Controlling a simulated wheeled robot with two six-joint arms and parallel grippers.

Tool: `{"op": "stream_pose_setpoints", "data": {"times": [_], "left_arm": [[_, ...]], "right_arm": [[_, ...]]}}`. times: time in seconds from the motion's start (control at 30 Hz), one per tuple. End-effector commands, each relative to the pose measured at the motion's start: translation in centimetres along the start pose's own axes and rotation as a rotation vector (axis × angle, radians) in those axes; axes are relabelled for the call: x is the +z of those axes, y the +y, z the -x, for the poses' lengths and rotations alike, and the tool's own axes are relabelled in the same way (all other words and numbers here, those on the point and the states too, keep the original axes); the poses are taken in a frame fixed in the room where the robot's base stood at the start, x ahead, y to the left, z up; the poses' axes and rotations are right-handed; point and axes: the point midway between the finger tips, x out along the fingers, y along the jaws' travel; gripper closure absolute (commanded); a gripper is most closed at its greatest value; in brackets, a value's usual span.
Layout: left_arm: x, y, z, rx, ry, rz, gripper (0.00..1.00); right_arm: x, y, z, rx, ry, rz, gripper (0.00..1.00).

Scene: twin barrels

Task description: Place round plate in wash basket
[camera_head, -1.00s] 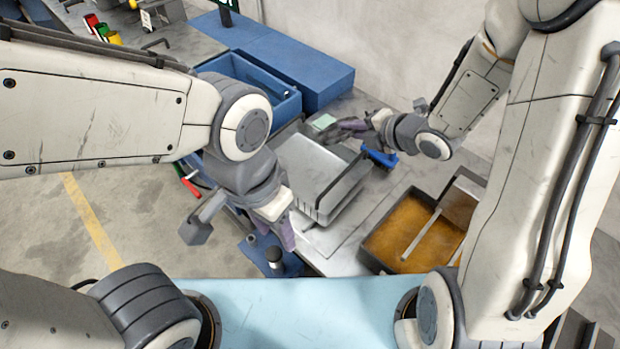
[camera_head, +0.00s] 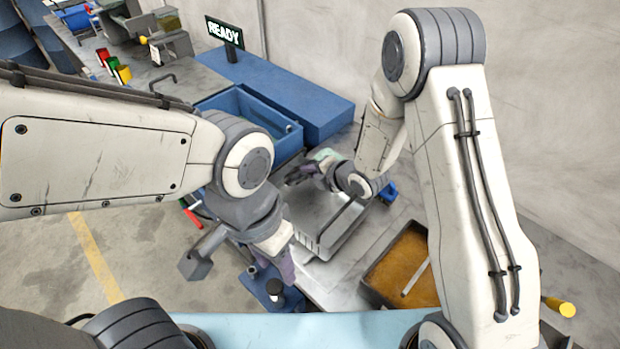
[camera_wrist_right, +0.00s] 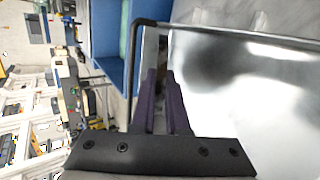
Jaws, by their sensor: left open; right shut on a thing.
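A grey metal tray-like rack (camera_head: 312,240) with a dark rim and a slotted front stands on the bench; I cannot tell whether it is the wash basket. I cannot make out a round plate. My right gripper (camera_head: 298,174) is at the rack's far left side, with its dark purple fingers pointing left. In the right wrist view its fingers (camera_wrist_right: 165,95) are shut on a thin grey edge, too narrow to identify, beside the rack's shiny surface (camera_wrist_right: 250,100) and dark rim. My left gripper (camera_head: 288,268) is open, pointing down left of the rack's near end.
A blue tub (camera_head: 250,118) stands behind, next to a blue block (camera_head: 310,95) with a READY sign (camera_head: 224,31). An orange-bottomed tray (camera_head: 405,265) lies to the right of the rack. A small blue item (camera_head: 389,191) is behind the right gripper. Open floor lies to the left.

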Motion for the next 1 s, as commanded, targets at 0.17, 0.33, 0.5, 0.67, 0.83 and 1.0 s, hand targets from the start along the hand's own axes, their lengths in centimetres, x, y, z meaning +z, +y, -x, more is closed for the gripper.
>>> {"op": "stream_pose_setpoints", "data": {"times": [0.17,0.33,0.5,0.67,0.83,1.0], "left_arm": [[-0.1,0.1,0.9,0.000,0.000,0.000,0.50],[-0.1,0.1,1.0,0.000,0.000,0.001,0.50],[-0.1,0.1,1.0,0.000,0.000,0.000,0.50],[0.0,0.1,0.6,0.000,0.000,0.000,0.50],[0.0,0.1,0.7,0.000,0.000,0.000,0.50],[0.0,0.1,0.7,0.000,0.000,0.000,0.50]], "right_arm": [[-0.2,-1.6,-1.2,0.001,0.000,-0.001,1.00],[-0.3,-2.4,-1.8,0.003,-0.001,0.001,1.00],[-0.3,-2.4,-1.8,0.004,-0.001,0.001,1.00],[-0.3,-2.6,-2.0,0.004,-0.001,0.001,1.00],[-0.4,-2.8,-1.9,-0.002,0.001,0.000,0.58],[-0.4,-2.7,-1.9,-0.001,0.000,0.000,0.58]]}}
